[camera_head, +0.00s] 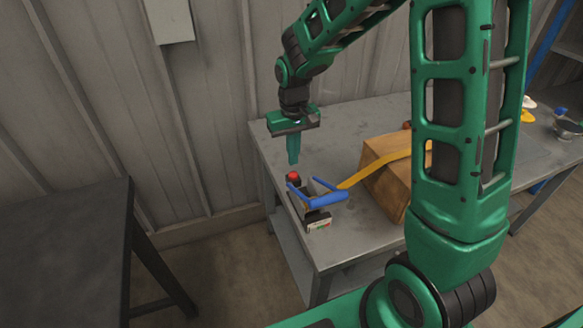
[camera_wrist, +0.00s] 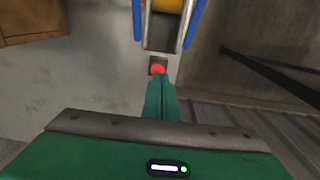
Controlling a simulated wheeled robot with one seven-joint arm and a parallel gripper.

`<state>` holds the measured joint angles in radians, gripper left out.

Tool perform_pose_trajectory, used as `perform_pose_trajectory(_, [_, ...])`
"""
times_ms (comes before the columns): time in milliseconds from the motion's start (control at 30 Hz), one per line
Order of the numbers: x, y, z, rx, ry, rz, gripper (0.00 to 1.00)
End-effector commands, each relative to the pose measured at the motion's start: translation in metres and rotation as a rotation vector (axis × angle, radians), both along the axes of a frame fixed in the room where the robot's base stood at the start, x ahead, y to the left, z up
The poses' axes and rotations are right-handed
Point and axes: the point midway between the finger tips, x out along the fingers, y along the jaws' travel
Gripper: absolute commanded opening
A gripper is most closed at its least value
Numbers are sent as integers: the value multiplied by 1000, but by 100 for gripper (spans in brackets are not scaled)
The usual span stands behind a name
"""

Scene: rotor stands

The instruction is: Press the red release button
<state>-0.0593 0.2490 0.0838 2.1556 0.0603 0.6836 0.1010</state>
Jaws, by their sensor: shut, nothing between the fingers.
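The red release button (camera_head: 293,176) sits on a dark base at the far end of a small device (camera_head: 318,218) on the grey table. In the wrist view the red button (camera_wrist: 158,66) shows just beyond my fingertips, partly covered by them. My gripper (camera_head: 293,160) is green, points down and is shut with nothing in it. Its tips are above the button in the head view, with a small gap apparent. In the wrist view my gripper (camera_wrist: 160,80) has its fingers together. The exact height over the button is hard to tell.
A brown wooden block (camera_head: 385,180) stands to the right on the grey table (camera_head: 350,245). A dark table (camera_head: 65,250) stands at left. A wall is behind.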

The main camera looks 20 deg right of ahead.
Motion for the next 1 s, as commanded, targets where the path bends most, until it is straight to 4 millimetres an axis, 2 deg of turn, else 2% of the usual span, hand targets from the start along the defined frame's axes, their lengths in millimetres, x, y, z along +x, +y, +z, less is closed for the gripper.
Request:
perform_pose_trajectory(33, [1,0,13,1,-6,0,0])
perform_pose_trajectory(200, [0,1,45,1,-7,0,0])
perform_pose_trajectory(400, [-1,1,69,0,-6,0,0])
perform_pose_trajectory(567, [-1,2,76,0,-5,0,0])
perform_pose_trajectory(1000, [-1,2,76,0,-4,0,0])
